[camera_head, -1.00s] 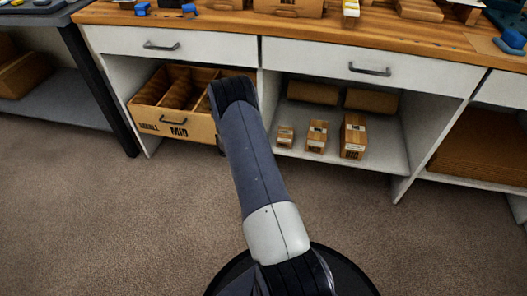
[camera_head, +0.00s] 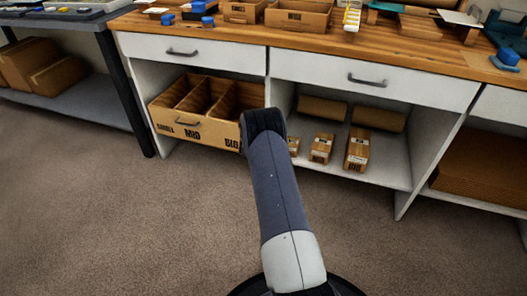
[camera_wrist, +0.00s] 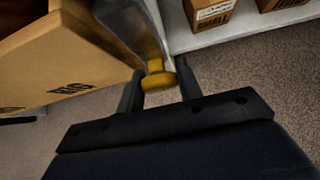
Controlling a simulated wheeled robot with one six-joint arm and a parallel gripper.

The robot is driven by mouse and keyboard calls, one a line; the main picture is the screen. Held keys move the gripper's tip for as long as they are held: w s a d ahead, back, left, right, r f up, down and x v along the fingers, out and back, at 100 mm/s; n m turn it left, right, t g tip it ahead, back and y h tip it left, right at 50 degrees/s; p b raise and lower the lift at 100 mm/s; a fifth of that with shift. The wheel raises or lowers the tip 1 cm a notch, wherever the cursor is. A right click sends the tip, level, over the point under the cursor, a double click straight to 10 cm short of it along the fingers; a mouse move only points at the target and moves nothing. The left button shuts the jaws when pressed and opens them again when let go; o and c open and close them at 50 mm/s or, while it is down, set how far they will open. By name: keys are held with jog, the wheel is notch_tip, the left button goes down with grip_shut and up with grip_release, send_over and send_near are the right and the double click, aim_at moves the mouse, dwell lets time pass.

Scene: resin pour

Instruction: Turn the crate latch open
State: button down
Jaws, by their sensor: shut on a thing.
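The cardboard-brown crate (camera_head: 205,128) sits on the shelf at the left in the head view, with open compartments and labels along its front, MID and BIG among them. In the wrist view the crate's front (camera_wrist: 70,65) fills the upper left, tilted in the picture. A yellow knob (camera_wrist: 157,78), which looks like the crate latch, is at a pale bracket beside the crate's BIG end. My gripper (camera_wrist: 160,88) has its two dark fingers on either side of the knob and is shut on it. In the head view my arm hides the gripper and the latch.
Small labelled boxes (camera_head: 357,149) stand on the shelf right of the crate; one shows near the gripper in the wrist view (camera_wrist: 210,12). A white divider is beside the latch. The wooden worktop (camera_head: 390,58) and drawers are above. The carpet (camera_head: 120,220) in front is clear.

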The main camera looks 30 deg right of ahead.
jog(key=c, duration=1)
grip_release()
jog(key=p+v, duration=0.2)
jog(key=v, duration=0.8)
jog(key=shift+s+a+r, duration=0.2)
jog(key=shift+a+r, duration=0.05)
jog(key=shift+r, duration=0.05)
jog(key=b+x, duration=0.2)
jog(key=x, duration=0.9)
jog(key=shift+r, duration=0.1)
